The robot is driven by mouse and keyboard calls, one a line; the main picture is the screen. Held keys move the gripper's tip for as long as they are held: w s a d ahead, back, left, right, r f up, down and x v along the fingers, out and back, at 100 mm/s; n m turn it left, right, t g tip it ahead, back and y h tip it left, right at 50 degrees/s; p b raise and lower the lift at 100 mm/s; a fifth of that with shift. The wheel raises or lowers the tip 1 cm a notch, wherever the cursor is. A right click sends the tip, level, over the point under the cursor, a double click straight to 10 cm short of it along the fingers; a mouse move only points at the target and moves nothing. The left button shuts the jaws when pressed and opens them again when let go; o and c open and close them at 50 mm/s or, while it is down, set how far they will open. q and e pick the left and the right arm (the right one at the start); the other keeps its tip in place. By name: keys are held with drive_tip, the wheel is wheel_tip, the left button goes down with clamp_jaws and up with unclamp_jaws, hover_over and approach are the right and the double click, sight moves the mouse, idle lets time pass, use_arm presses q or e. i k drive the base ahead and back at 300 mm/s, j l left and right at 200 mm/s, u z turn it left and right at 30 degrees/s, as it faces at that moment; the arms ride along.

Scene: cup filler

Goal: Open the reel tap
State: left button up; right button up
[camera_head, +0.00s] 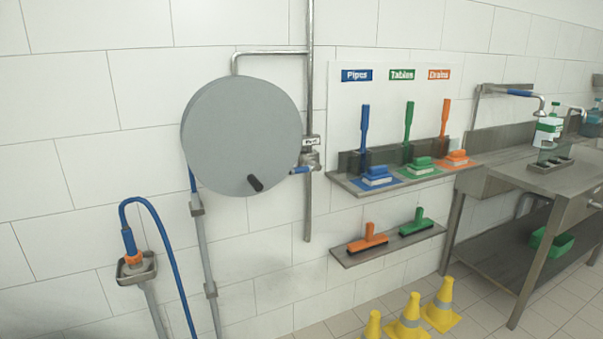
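A large round grey hose reel (240,135) hangs on the white tiled wall, with a black handle (255,183) on its lower front. A metal pipe (309,90) runs down the wall just right of it and branches to the reel's top. The reel tap (308,163) sits on this pipe, with a blue lever (300,170) pointing left toward the reel and a small white label above it. A blue hose (168,245) loops to a blue and orange nozzle (130,246) in a holder at lower left. Neither of my grippers is in view.
Shelves (400,180) with blue, green and orange brushes are on the wall to the right. Several yellow cones (408,320) stand on the floor below. A steel sink table (560,180) is at far right. The wall around the tap is clear in front.

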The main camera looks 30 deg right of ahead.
sight(300, 170)
drive_tip(key=i+l, duration=0.5)
drive_tip(key=l, duration=0.25)
drive_tip(key=i+l, duration=0.2)
drive_tip(key=l, duration=0.15)
